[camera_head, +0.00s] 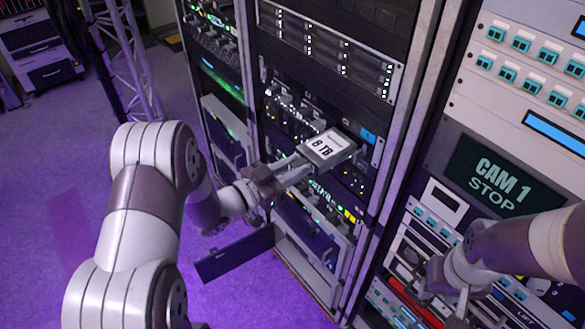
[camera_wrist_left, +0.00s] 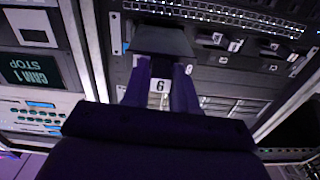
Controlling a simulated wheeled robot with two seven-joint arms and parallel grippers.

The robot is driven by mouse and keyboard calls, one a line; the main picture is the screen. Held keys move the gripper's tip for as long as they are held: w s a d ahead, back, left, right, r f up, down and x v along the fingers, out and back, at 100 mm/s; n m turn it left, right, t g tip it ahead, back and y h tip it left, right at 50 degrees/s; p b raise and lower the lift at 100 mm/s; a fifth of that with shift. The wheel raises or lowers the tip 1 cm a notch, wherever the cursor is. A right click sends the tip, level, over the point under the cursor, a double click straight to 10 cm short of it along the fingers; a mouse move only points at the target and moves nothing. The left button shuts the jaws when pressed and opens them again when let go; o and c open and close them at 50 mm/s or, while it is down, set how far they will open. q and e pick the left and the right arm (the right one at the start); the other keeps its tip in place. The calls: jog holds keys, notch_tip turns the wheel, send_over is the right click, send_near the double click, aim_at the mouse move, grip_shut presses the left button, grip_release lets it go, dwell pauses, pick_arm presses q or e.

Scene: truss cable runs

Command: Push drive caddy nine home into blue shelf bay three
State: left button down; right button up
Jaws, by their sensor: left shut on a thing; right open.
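The drive caddy (camera_head: 328,148) is a grey box with a white "8 TB" label on top. My left gripper (camera_head: 290,170) is shut on its near end. In the left wrist view the left gripper (camera_wrist_left: 160,88) has its fingers either side of a white tag whose digit looks like a 6, in a picture that is upside down. The caddy's dark body (camera_wrist_left: 162,40) lies beyond. Its far end is at the rack face, beside a small blue plate (camera_head: 370,136); I cannot tell how deep it sits or read the bay number. My right gripper (camera_head: 445,290) is open and empty.
The rack (camera_head: 375,200) holds a drive unit (camera_head: 325,50) above and lit gear with cables around the caddy. A dark panel (camera_head: 235,252) juts out below my left gripper. The "CAM 1 STOP" console (camera_head: 495,175) stands right. Purple floor is free at left.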

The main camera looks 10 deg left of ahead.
aim_at(333, 145)
dwell(0.3)
pick_arm(q)
jog(key=shift+w+d, duration=0.15)
jog(key=shift+w, duration=0.15)
jog(key=shift+b+x, duration=0.35)
jog(key=shift+x, duration=0.75)
jog(key=shift+w+d, duration=0.15)
dwell(0.3)
jog(key=shift+b+x, duration=0.45)
jog(key=shift+x, duration=0.9)
jog(key=shift+w+d, duration=0.2)
jog(key=shift+w, duration=0.05)
jog(key=shift+b+x, duration=0.95)
jog(key=shift+x, duration=1.75)
